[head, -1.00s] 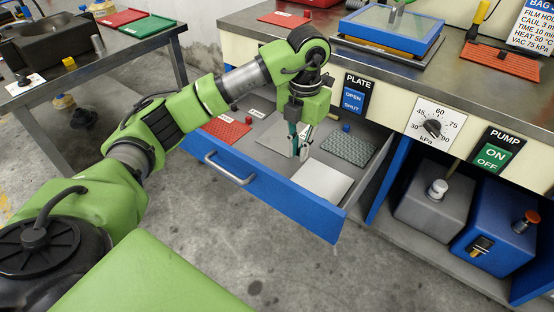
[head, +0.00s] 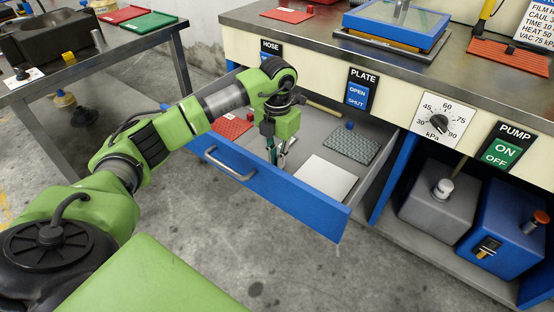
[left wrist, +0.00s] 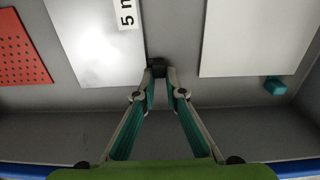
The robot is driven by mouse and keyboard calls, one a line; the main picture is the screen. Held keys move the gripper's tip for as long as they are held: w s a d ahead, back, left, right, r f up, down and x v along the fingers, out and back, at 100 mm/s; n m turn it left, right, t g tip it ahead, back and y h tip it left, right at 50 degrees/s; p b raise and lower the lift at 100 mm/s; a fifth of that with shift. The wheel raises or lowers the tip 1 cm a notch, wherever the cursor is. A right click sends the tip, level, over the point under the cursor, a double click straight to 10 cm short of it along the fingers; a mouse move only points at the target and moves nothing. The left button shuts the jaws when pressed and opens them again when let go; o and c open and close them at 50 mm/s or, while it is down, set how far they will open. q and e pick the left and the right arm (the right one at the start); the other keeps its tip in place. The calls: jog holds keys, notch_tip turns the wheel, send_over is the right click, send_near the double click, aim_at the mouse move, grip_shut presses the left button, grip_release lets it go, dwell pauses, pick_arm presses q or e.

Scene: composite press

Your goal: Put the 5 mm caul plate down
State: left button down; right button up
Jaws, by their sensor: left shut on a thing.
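The 5 mm caul plate (left wrist: 95,40) is a pale smooth plate with a white "5 m…" label, seen in the left wrist view at the upper left. It lies flat over the grey drawer floor; whether it touches the floor cannot be told. My left gripper (left wrist: 157,72) is shut on a small dark block at the plate's right edge. In the head view my left gripper (head: 277,160) points down into the open drawer, and the arm hides most of this plate. My right gripper is not in view.
The open drawer (head: 270,190) has a blue front. Left of the plate is a red perforated plate (left wrist: 20,50). Right of it is a white plate (left wrist: 260,35) with a teal block (left wrist: 275,85) nearby. A grey textured plate (head: 350,146) lies behind.

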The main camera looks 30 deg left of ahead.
pick_arm(q)
jog(key=c, duration=2.1)
grip_release()
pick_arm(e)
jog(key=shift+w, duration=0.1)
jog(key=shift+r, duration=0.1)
pick_arm(q)
notch_tip(320, 180, up, 12)
jog(key=p, duration=0.2)
jog(key=shift+r+p, duration=0.1)
jog(key=shift+p, duration=0.2)
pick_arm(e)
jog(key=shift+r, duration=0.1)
pick_arm(q)
jog(key=shift+s, duration=0.1)
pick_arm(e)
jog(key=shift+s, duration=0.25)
